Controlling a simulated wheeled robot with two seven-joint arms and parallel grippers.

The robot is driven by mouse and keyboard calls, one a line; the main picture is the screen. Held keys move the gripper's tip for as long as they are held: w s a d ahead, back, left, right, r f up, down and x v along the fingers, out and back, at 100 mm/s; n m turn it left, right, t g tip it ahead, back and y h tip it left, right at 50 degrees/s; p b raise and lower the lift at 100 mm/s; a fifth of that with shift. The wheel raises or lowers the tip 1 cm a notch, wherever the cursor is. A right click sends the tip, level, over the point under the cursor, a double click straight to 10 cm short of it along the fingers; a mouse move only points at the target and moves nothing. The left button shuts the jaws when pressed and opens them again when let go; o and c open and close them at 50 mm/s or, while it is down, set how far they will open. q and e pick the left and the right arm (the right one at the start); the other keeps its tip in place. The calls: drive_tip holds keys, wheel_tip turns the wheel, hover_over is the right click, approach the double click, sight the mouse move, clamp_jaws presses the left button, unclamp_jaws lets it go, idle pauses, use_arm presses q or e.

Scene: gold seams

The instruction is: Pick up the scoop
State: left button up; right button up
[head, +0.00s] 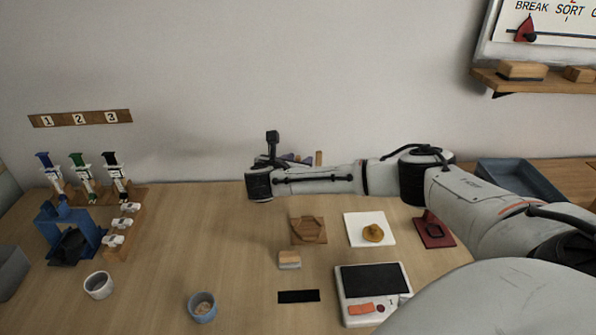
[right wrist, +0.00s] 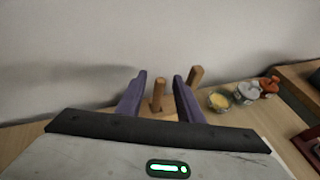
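My right gripper (head: 297,158) reaches over the back of the table by the wall, its purple fingers partly hidden behind my arm. In the right wrist view my right gripper (right wrist: 160,80) is open, its fingers apart. A short wooden handle (right wrist: 158,94) stands between the fingers, with gaps on both sides. A second, taller wooden handle (right wrist: 194,78) stands just right of the right finger; a wooden handle top (head: 319,158) also shows in the head view. I cannot tell which handle is the scoop's; their lower ends are hidden. My left gripper is not in view.
Small jars (right wrist: 219,101) stand right of the handles. The wall is close behind. Nearer on the table are a wooden stand (head: 309,230), a white tile with a gold lump (head: 373,233), a scale (head: 372,281) and a blue-grey cup (head: 202,307). The left-centre table is clear.

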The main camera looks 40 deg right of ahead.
drive_tip(key=shift+c, duration=0.4)
clamp_jaws()
